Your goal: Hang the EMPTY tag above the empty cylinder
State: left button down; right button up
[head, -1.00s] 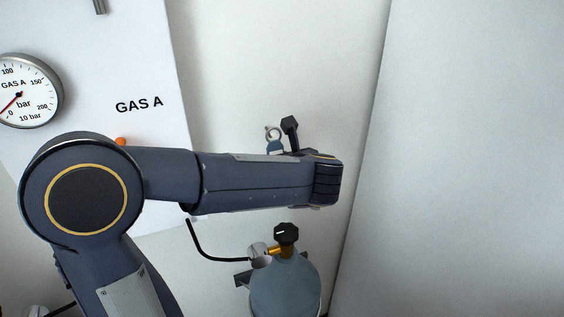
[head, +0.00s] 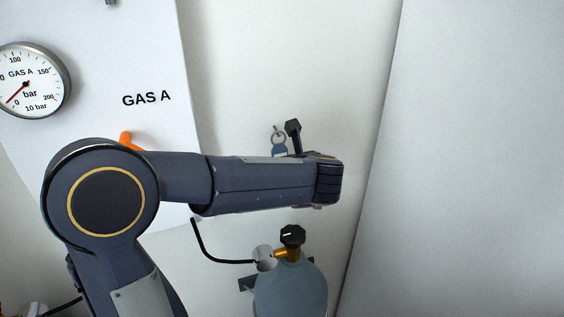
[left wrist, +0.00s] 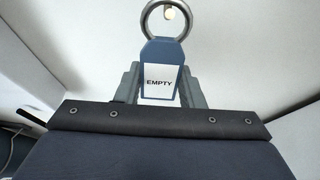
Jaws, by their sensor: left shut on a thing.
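The EMPTY tag (left wrist: 161,75) is blue with a white label and a metal ring (left wrist: 166,20) at its top. In the left wrist view it stands upright between the fingers of my left gripper (left wrist: 160,85), which is shut on it. A pale round peg end (left wrist: 169,13) shows inside the ring; I cannot tell whether the ring is over the peg or in front of it. In the head view the tag (head: 279,150) shows partly behind my left arm, above the grey-blue cylinder (head: 290,290). My right gripper is not in view.
The cylinder has a black valve knob (head: 292,235) and a black hose (head: 215,252). A GAS A panel (head: 150,60) with a gauge (head: 27,80) near zero and an orange handle (head: 128,139) is at left. A plain wall (head: 480,150) stands at right.

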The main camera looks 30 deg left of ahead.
pick_arm(q)
jog(key=shift+f+b, duration=0.25)
jog(key=shift+b, duration=0.25)
jog(key=shift+c, duration=2)
grip_release()
jog(key=v, duration=0.7)
